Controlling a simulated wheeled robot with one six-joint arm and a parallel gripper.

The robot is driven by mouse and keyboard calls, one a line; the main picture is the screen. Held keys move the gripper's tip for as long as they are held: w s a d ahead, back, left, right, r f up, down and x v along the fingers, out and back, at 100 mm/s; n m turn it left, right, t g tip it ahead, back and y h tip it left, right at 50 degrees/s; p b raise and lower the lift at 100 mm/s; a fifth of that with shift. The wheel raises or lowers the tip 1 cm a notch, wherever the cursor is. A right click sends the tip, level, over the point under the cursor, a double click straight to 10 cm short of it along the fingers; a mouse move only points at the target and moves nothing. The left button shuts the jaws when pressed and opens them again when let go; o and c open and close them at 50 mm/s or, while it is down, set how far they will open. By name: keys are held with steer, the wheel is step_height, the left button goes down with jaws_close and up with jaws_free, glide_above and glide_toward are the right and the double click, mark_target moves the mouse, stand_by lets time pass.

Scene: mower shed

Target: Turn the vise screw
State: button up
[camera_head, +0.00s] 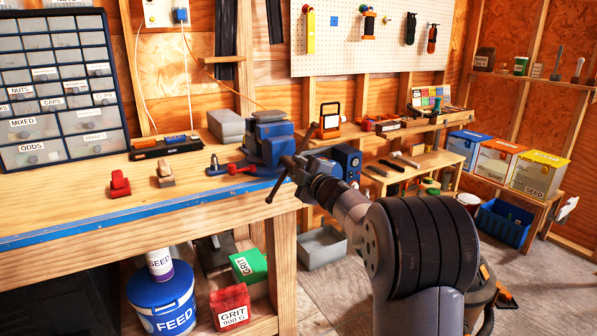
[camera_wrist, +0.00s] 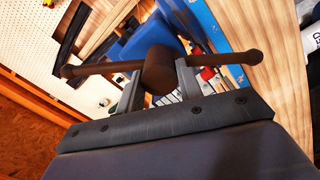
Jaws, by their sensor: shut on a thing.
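The blue vise (camera_head: 268,142) is mounted on the workbench (camera_head: 60,205) near its right end. Its dark screw handle, a bar with knobbed ends (camera_head: 273,194), slants from upper right to lower left in the head view. In the wrist view the bar (camera_wrist: 105,68) runs nearly level across the picture, through a rounded brown screw head (camera_wrist: 158,68). My gripper (camera_head: 302,172) reaches the vise from the right. In the wrist view its two fingers (camera_wrist: 160,84) stand on either side of the screw head and are shut on it. The contact faces are partly hidden.
A red part (camera_head: 119,184) and a tan part (camera_head: 165,174) lie on the bench left of the vise. A lower shelf with tools (camera_head: 400,165) stands behind my arm. A feed bucket (camera_head: 162,300) and boxes (camera_head: 232,306) sit below. The floor at right is mostly clear.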

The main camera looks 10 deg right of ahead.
steer(key=shift+r, duration=0.15)
steer(key=o, duration=1)
steer(key=shift+w, duration=0.1)
steer(key=v, duration=1)
steer(key=shift+s+d, duration=0.1)
steer(key=shift+s, duration=0.3)
steer(key=x, duration=1.1)
steer(key=shift+s, duration=0.1)
steer(key=shift+s+f, duration=0.1)
steer(key=shift+f, duration=0.1)
